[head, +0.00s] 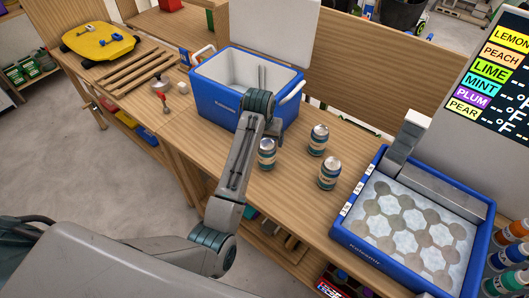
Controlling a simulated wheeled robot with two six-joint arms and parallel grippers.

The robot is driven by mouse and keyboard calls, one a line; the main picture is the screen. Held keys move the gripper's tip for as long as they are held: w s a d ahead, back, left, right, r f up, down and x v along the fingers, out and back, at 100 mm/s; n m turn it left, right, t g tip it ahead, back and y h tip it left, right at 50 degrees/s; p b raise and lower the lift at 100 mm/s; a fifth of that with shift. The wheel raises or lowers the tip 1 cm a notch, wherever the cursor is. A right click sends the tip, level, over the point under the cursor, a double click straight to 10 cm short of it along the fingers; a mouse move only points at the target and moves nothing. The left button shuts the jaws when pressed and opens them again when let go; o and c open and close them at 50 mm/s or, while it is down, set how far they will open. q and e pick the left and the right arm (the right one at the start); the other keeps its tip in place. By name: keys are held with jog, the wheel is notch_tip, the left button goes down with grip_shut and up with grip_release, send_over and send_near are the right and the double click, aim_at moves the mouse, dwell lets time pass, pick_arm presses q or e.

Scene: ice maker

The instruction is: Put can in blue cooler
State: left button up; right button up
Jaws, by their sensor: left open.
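The blue cooler (215,104) stands at the back of the wooden workbench, with its white lid (285,28) raised and its white interior showing. Three cans stand upright on the bench in front of it and to its right: a near-left can (266,155), a back can (318,140) and a front-right can (329,174). My left gripper (272,130) is open, by the cooler's front right corner and just above the near-left can in the picture. My arm hides part of the cooler's front. My right gripper is not in view.
A blue ice tray (344,229) with hexagonal ice shapes sits at the right, with a grey metal part (406,145) at its back left. Several bottles (510,255) stand at the far right.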

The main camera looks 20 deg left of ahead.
aim_at(266, 145)
pick_arm(q)
jog(key=p+x, duration=0.1)
jog(key=x, duration=0.3)
jog(key=shift+w+d, duration=0.1)
jog(key=shift+f, duration=0.2)
jog(key=p+x, duration=0.2)
jog(key=x, duration=0.2)
jog(key=shift+w, duration=0.1)
jog(key=shift+f, duration=0.3)
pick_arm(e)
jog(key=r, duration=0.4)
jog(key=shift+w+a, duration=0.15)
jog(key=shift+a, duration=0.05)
pick_arm(q)
jog(key=shift+c, duration=0.3)
jog(key=c, duration=1.1)
jog(key=shift+c, duration=1.3)
jog(key=shift+w, duration=0.1)
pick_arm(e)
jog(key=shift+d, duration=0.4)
pick_arm(q)
jog(key=shift+r, duration=0.1)
